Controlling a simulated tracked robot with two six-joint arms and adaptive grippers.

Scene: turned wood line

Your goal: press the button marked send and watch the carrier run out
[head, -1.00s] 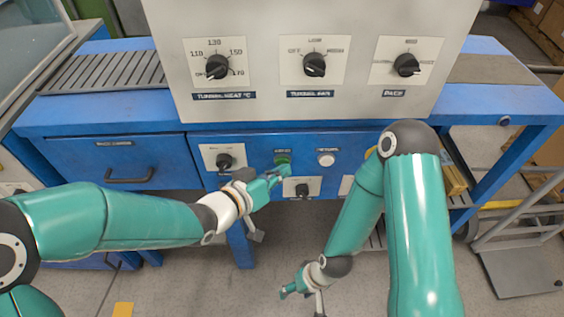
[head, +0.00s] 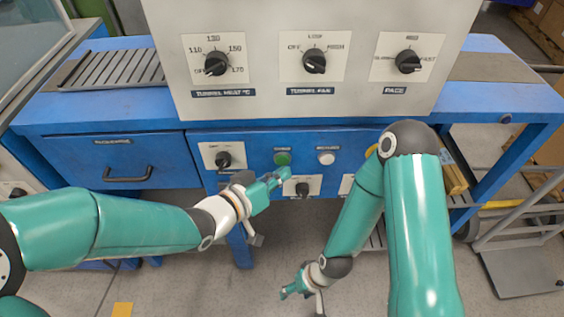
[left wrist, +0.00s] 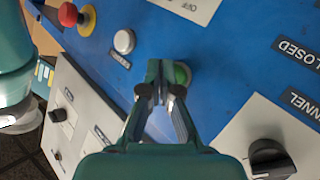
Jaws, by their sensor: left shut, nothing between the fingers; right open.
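The green button (head: 282,158) sits on the blue front panel under a small dark label too blurred to read surely. It shows in full in the head view. My left gripper (head: 283,173) is shut and empty, its tips just below the button in that view. In the left wrist view the shut fingertips (left wrist: 163,72) partly cover the green button (left wrist: 183,74); I cannot tell whether they touch it. A white button (head: 326,158) sits to its right. My right gripper (head: 296,290) hangs low over the floor, open and empty. I make out no carrier.
Black knobs flank the buttons, one at left (head: 223,160) and one below (head: 303,188). A grey box (head: 270,105) with three dials stands above. A red mushroom button (left wrist: 70,14) shows in the left wrist view. A slatted bed (head: 110,70) lies at left.

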